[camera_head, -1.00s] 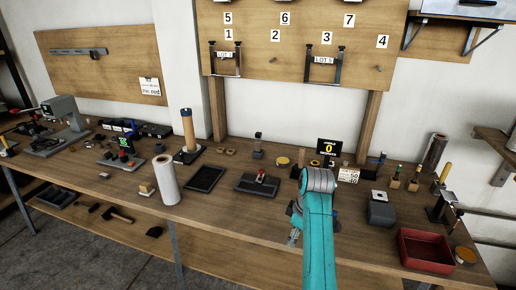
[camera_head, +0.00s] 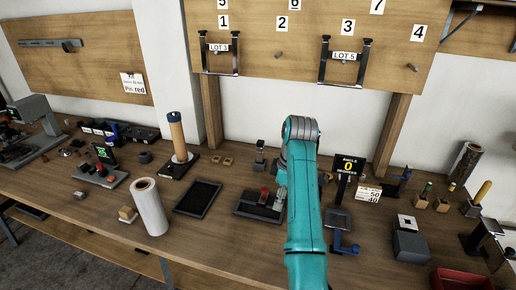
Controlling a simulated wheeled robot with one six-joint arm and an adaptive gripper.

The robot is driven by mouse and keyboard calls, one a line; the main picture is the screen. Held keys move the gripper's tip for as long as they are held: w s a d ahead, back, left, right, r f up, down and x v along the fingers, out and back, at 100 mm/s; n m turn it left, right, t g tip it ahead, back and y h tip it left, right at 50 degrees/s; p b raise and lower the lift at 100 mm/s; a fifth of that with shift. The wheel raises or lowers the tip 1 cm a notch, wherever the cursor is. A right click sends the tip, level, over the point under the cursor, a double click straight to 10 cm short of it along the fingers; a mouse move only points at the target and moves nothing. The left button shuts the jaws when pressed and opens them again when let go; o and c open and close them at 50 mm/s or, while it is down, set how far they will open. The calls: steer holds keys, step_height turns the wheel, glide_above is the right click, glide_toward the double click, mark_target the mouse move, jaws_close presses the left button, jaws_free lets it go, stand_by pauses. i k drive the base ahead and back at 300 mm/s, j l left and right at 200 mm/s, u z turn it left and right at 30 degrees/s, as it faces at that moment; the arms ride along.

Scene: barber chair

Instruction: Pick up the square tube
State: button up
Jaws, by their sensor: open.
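My teal arm reaches up the middle of the view and over the bench. My gripper (camera_head: 280,197) is mostly hidden behind the arm; a small grey part of it shows at the arm's left side, by a dark fixture (camera_head: 257,207) with a red part on it. I see nothing held in it. I cannot tell for sure which piece is the square tube. A small upright squarish grey piece (camera_head: 260,152) stands behind the dark fixture, apart from my gripper.
The wooden bench (camera_head: 110,212) is crowded. A white roll (camera_head: 150,207), a dark tray (camera_head: 197,198) and a post on a base (camera_head: 178,137) stand left. An angle display (camera_head: 348,167), a price-like card (camera_head: 367,193) and a grey block (camera_head: 409,240) stand right. The wall board (camera_head: 300,62) rises behind.

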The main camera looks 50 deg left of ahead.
mark_target(260, 152)
steer(key=i+j, duration=0.2)
steer(key=j, duration=0.15)
steer(key=i+j, duration=0.15)
steer(key=j, duration=0.2)
steer(key=i+j, duration=0.2)
steer(key=j, duration=0.2)
steer(key=i+j, duration=0.15)
steer(key=j, duration=0.65)
